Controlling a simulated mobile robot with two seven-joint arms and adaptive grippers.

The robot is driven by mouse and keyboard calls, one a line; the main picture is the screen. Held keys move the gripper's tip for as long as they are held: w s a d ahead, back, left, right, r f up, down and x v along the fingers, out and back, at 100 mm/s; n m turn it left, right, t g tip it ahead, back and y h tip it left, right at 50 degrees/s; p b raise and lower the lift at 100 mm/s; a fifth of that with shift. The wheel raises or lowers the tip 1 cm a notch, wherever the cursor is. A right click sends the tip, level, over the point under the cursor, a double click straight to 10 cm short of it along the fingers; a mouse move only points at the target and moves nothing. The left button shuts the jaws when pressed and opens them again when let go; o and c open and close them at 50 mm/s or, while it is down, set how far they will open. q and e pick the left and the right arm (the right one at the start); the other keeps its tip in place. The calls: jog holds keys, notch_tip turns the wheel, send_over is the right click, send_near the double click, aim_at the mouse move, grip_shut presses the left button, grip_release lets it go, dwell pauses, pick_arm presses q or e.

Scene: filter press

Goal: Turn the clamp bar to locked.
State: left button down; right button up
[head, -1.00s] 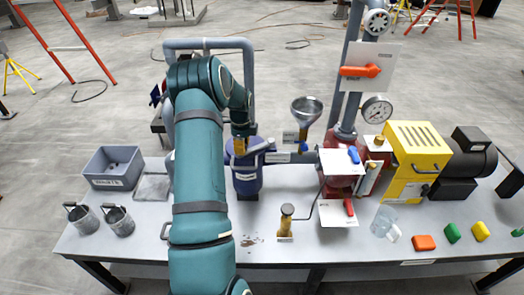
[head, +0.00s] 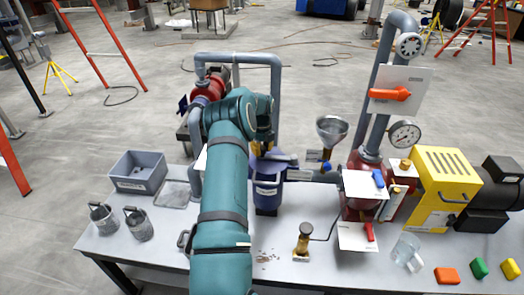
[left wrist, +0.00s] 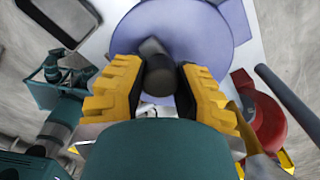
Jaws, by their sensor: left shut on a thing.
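The blue filter vessel (head: 268,190) stands upright on the table, with its round blue lid (left wrist: 207,22) showing in the left wrist view. The grey clamp bar (head: 282,160) lies across the vessel's top, its visible end pointing right. My left gripper (head: 262,143) is over the lid. In the left wrist view its yellow fingers (left wrist: 158,85) are shut on a dark round end of the bar (left wrist: 157,68). My arm and fingers hide the rest of the bar, and I cannot tell its lock position. My right gripper is not in view.
A metal funnel (head: 332,131) and a red pump body (head: 362,205) with white plates stand right of the vessel. A gauge (head: 404,136) and a yellow motor guard (head: 448,180) are further right. A grey bin (head: 138,172) and metal cups (head: 138,225) are left. A small brass-coloured post (head: 303,240) stands in front.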

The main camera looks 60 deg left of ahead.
pick_arm(q)
jog(key=shift+f, duration=0.1)
jog(key=c, duration=0.6)
grip_release()
jog(key=shift+a, duration=0.1)
notch_tip(320, 180, up, 12)
dwell(0.5)
